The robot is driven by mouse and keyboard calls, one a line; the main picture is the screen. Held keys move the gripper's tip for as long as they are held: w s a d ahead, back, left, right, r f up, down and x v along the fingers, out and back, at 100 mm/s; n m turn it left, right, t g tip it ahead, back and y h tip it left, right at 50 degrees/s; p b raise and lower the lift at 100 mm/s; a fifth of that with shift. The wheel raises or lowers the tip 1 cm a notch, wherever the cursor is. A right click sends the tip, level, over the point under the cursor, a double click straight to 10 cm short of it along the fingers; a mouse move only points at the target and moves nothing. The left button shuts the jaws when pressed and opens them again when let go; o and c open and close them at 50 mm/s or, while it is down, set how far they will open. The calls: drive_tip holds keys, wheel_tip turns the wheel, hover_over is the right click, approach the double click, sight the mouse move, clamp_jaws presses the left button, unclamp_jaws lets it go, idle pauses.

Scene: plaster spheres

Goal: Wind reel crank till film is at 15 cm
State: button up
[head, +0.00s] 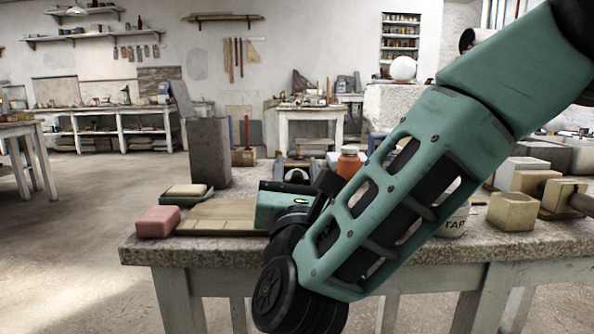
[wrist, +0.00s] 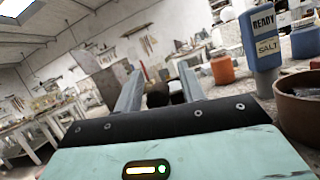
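My gripper (head: 299,160) reaches away over the stone-topped table (head: 400,283), partly hidden behind my own arm in the head view. In the wrist view its two grey fingers (wrist: 160,82) stand well apart. A small dark object with a brownish part (wrist: 160,98) shows between or just beyond them. I cannot tell what it is or whether a finger touches it. I cannot make out a reel, a crank, film or a length scale in either view. My arm covers much of the table's middle.
A pink block (head: 158,221), green soap dish (head: 187,194), board (head: 230,209) and tall grey block (head: 209,152) stand on the left. An orange jar (head: 349,163) stands behind my arm; cream blocks (head: 512,210) are right.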

clamp_jaws()
drive_tip(key=shift+a+f+n, duration=0.1)
drive_tip(key=shift+n, duration=0.3)
drive_tip(key=n+y+b, duration=0.1)
drive_tip(key=n+y, duration=0.1)
drive_tip(key=shift+a+f+n+b, duration=0.1)
drive_tip(key=shift+a+n+b, duration=0.2)
drive_tip(key=shift+b, duration=0.1)
drive_tip(key=n+y, duration=0.1)
drive_tip(key=n, duration=0.1)
drive_tip(key=a+n+y+b, duration=0.1)
drive_tip(key=n, duration=0.2)
drive_tip(key=shift+a+f+g, duration=0.2)
drive_tip(key=shift+g, duration=0.2)
drive_tip(key=n, duration=0.1)
drive_tip(key=n+y, duration=0.1)
drive_tip(key=n, duration=0.1)
drive_tip(key=shift+a+f+g+y+b, duration=0.25)
drive_tip(key=shift+a+g+y+b, duration=0.05)
drive_tip(key=shift+a+g+b, duration=0.1)
drive_tip(key=shift+w+a+f+n+g+y, duration=0.1)
drive_tip(key=shift+a+f+n+g+y, duration=0.15)
drive_tip(key=shift+n, duration=0.65)
drive_tip(key=shift+a+f+n+g+y, duration=0.15)
drive_tip(key=shift+n+g, duration=0.1)
drive_tip(key=shift+n, duration=0.65)
